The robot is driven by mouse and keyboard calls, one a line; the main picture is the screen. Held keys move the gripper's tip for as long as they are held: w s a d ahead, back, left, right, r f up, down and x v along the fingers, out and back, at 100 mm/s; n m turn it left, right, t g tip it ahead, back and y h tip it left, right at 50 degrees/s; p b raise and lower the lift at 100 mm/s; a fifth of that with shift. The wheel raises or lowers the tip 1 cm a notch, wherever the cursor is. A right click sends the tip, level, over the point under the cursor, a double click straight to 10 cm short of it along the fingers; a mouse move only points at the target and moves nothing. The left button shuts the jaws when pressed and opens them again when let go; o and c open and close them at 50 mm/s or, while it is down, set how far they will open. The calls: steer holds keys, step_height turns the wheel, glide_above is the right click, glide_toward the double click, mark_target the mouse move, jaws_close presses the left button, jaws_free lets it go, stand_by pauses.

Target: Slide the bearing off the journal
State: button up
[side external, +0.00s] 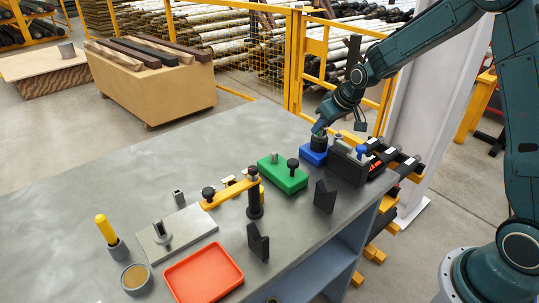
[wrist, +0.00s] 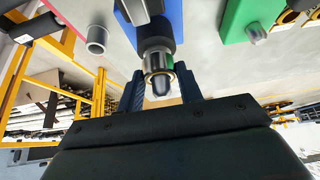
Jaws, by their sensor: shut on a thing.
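The blue block (side external: 314,155) stands near the far right edge of the bench. In the wrist view, a dark cylinder comes out of the blue block (wrist: 172,18) and leads to a steel journal with a rounded end (wrist: 161,87). The bearing (wrist: 157,62), a metal ring with a brass-toned edge, sits around the journal, and the journal's end pokes through it. My gripper (wrist: 160,92) is shut on the bearing, one dark finger at each side. In the side view my gripper (side external: 319,132) is above the blue block and hides the bearing.
A green block (side external: 283,174) with a peg and black knob stands left of the blue block. A black block (side external: 347,166) is close on the right. An orange tray (side external: 203,275), yellow clamp (side external: 230,192) and upright black pieces are nearer. The bench's far left is clear.

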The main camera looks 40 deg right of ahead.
steer(key=shift+r, duration=4.15)
